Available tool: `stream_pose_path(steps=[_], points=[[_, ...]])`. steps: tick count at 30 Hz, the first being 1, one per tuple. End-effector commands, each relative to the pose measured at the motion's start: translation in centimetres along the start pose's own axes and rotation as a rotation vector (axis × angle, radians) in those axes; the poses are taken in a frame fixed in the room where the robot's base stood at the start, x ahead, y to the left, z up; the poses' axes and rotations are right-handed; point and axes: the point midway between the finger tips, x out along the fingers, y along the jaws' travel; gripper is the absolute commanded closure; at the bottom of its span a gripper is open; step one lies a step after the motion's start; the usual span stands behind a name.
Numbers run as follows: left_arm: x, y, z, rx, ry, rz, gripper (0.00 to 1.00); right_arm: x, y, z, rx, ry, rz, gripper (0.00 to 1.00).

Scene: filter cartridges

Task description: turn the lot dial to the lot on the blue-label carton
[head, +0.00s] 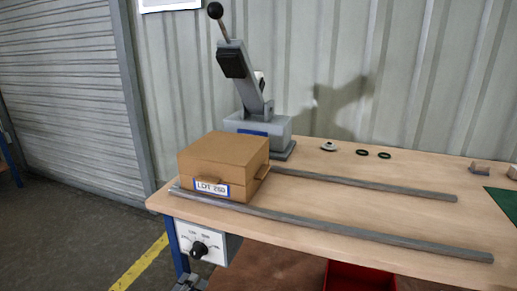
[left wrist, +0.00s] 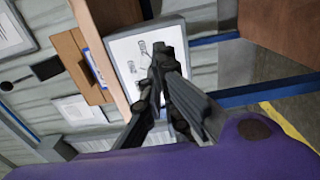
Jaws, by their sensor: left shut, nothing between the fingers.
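The carton (head: 222,160) is a closed brown box on the left end of the workbench. Its white label with a blue border (head: 212,187) reads what looks like LOT 250. The lot dial (head: 199,248) is a black knob on a white panel (head: 222,246) below the bench's front-left edge. Small numbers arc above the knob; they and the pointer are too small to read surely. My left gripper (head: 189,284) is at the bottom of the head view, below the dial and apart from it. In the left wrist view its fingers (left wrist: 160,62) are shut and empty, in front of a white panel (left wrist: 122,48). My right gripper is not in view.
A grey lever press (head: 262,125) stands behind the carton. Two grey rails (head: 350,234) lie along the bench (head: 400,215). Several small parts, including dark rings (head: 384,155), lie at the back. A red bin (head: 358,278) is underneath. A blue bench leg (head: 178,245) stands left of the dial.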

Motion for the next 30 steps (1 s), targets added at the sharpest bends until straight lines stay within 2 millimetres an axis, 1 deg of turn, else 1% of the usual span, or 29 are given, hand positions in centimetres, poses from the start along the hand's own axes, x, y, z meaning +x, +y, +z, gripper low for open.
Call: stream_pose_path(steps=[7, 11, 13, 19, 24, 30], points=[[0.0, 0.0, 0.0, 0.000, 0.000, 0.000, 1.00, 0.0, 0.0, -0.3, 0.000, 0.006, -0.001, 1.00], [0.0, 0.9, 0.0, -0.003, 0.006, 0.003, 1.00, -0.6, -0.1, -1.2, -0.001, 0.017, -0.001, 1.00], [-0.1, 1.2, -0.3, 0.049, 0.018, 0.002, 1.00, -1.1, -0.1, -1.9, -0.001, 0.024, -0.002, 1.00], [-0.4, 1.1, -1.1, 0.257, 0.041, 0.000, 1.00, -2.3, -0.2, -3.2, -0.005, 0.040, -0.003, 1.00], [-0.7, 0.4, -1.3, 0.414, 0.037, -0.004, 1.00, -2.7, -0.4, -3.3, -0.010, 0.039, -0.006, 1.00], [-1.0, -0.6, -1.1, 0.524, 0.012, -0.007, 1.00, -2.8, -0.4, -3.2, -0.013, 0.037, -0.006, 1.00]])
